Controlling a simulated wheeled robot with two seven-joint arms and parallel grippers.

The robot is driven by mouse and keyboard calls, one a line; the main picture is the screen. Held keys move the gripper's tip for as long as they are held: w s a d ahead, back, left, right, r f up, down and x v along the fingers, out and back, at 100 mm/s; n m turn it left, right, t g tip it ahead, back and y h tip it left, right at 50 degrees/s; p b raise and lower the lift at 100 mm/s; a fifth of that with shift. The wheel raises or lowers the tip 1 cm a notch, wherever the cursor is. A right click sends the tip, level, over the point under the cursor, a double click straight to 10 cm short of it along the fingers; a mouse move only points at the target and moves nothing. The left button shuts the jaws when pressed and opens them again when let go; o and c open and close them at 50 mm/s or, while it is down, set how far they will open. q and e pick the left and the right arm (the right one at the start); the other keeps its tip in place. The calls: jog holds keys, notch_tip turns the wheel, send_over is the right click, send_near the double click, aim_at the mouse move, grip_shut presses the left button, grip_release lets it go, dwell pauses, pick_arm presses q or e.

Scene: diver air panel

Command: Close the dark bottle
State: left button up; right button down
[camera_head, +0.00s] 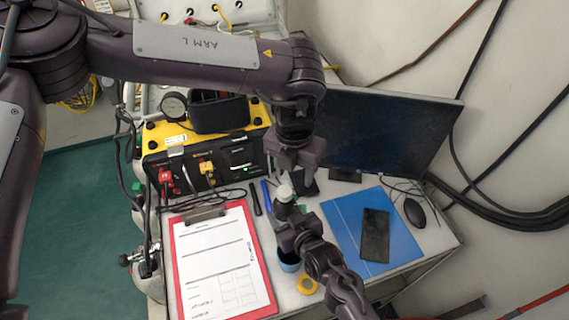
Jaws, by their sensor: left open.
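My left gripper (291,174) comes down from the upper left over the middle of the table, its fingers apart. Just below its fingertips is a small round pale top (284,193), which looks like the cap of an upright bottle. The bottle's body is mostly hidden by my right gripper (285,212), so I cannot tell its colour or whether the cap is seated. My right gripper reaches up from the lower right and meets the bottle in the picture. I cannot tell whether its fingers are shut on it.
A red clipboard (180,285) lies at left on the table. A yellow-and-black panel box (223,160) and a monitor (385,130) stand behind.

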aim_at(284, 191)
pick_arm(q)
jog(key=n, duration=0.5)
jog(key=a+n, duration=0.1)
jog(key=n, duration=0.1)
jog(key=shift+r+n, duration=0.3)
jog(key=shift+r, duration=0.05)
jog(key=n, duration=0.4)
jog(key=a+n, duration=0.1)
jog(key=shift+w+r+n, duration=0.1)
jog(key=shift+r+n, duration=0.25)
jog(key=shift+n, duration=0.05)
jog(key=shift+f, duration=4)
